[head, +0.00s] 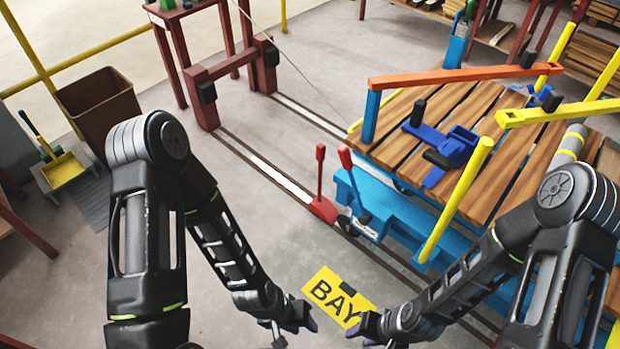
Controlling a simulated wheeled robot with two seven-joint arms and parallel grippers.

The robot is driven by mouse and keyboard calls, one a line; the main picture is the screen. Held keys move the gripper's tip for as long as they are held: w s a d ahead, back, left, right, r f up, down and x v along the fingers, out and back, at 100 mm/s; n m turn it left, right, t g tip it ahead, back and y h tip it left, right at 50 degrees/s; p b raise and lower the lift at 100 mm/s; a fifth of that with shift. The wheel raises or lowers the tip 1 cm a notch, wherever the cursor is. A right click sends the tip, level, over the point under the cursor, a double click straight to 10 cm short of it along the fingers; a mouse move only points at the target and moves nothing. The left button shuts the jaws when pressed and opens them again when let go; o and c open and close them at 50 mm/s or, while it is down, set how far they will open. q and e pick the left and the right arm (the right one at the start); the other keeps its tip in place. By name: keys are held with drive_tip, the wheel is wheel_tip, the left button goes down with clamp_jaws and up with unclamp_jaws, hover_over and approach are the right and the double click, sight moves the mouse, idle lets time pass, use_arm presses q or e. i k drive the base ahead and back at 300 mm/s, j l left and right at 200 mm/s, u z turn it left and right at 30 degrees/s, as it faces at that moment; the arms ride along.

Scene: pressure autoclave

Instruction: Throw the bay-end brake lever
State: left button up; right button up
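Two upright levers with red knobs stand close together at the near left corner of the blue cart (400,215). One is an all-red lever (320,172) rising from a red block on the floor rail. The other is a red-topped lever (346,160) on the cart's blue end, just right of it. I cannot tell for sure which is the bay-end brake. My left gripper (295,328) and my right gripper (362,330) are low at the bottom of the view, nearer than both levers and apart from them. Their fingers are too small and partly cut off to tell open from shut.
A yellow BAY sign (335,295) lies on the floor between my grippers. The cart has a wooden slat deck (470,110), a blue clamp device (445,145), an orange bar (450,76) and yellow posts. Rails (265,165) run left to a red frame (205,100). A brown bin (98,100) stands left.

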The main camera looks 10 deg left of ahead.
sight(366, 218)
drive_tip(key=i+j, duration=0.2)
drive_tip(key=i+j+z, duration=0.1)
drive_tip(key=j, duration=0.3)
drive_tip(key=i+j, duration=0.25)
drive_tip(key=i+j+z, duration=0.15)
drive_tip(key=j, duration=0.25)
drive_tip(key=i+j, duration=0.2)
drive_tip(key=j, duration=0.15)
drive_tip(key=i+j+z, duration=0.1)
drive_tip(key=j, duration=0.25)
drive_tip(key=i+j, duration=0.2)
drive_tip(key=j, duration=0.15)
drive_tip(key=i+j+z, duration=0.1)
drive_tip(key=j, duration=0.25)
